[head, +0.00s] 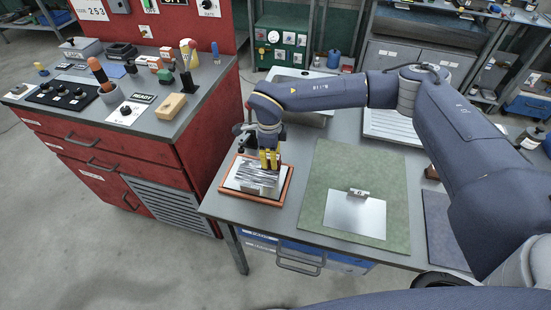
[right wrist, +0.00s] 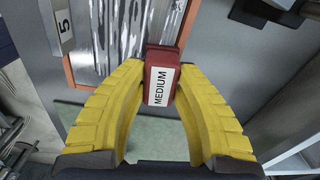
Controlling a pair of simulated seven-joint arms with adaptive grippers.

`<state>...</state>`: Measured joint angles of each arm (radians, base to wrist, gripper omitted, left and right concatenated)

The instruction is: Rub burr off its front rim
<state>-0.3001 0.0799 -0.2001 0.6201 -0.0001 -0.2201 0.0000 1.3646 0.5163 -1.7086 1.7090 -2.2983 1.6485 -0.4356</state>
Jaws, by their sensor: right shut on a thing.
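A shiny, streaked metal piece (head: 257,178) lies in an orange-framed tray (head: 238,203) at the left end of the workbench. My right gripper (head: 269,165) points down over the piece's far part. In the right wrist view the gripper (right wrist: 160,82) is shut on a red block (right wrist: 158,62) labelled MEDIUM. The block is at the edge of the streaked metal (right wrist: 118,30); I cannot tell whether it touches. The block is hard to make out in the head view. I cannot make out a burr. My left gripper is not in view.
A red cabinet (head: 150,165) with tools on top stands left, across a gap. A white ribbed tray (head: 392,128) lies behind my right arm.

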